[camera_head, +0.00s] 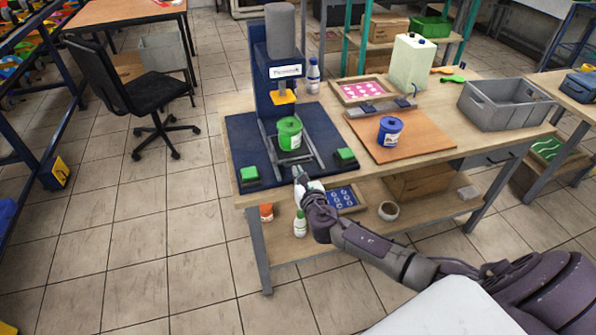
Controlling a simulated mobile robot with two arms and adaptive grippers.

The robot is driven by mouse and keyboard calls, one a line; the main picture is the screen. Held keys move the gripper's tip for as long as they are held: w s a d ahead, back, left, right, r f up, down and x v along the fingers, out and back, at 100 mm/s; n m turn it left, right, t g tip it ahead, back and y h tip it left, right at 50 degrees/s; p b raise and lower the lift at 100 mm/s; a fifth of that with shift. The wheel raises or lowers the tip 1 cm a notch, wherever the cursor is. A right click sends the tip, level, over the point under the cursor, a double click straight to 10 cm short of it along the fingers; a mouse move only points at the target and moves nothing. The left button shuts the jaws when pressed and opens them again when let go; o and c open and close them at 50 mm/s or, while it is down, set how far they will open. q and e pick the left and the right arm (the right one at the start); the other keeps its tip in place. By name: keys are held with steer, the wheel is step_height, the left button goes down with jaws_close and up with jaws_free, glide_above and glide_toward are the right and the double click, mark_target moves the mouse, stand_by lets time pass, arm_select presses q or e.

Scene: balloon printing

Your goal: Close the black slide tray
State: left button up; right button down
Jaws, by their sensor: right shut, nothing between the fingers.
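The black slide tray (296,158) lies on grey rails on the dark blue base plate of the press (277,75). It reaches out toward the front edge of the table. A green can (289,134) with a pale label stands upright on it, in front of the yellow press head (284,96). My right gripper (297,172) is shut and empty at the front end of the tray; whether it touches the tray is hard to tell. My left gripper is not in view.
Green buttons (345,155) (249,173) sit on both sides of the tray. A blue can (390,131) stands on an orange-brown board to the right. A grey crate (503,104) and a white canister (412,62) stand farther right. A lower shelf holds small bottles.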

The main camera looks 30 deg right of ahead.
steer(key=shift+w, duration=0.3)
steer(key=x, duration=0.1)
steer(key=b+x, duration=0.1)
steer(key=x, duration=0.2)
steer(key=shift+w+d+r, duration=0.1)
steer(key=shift+w+r, duration=0.05)
steer(key=shift+r, duration=0.15)
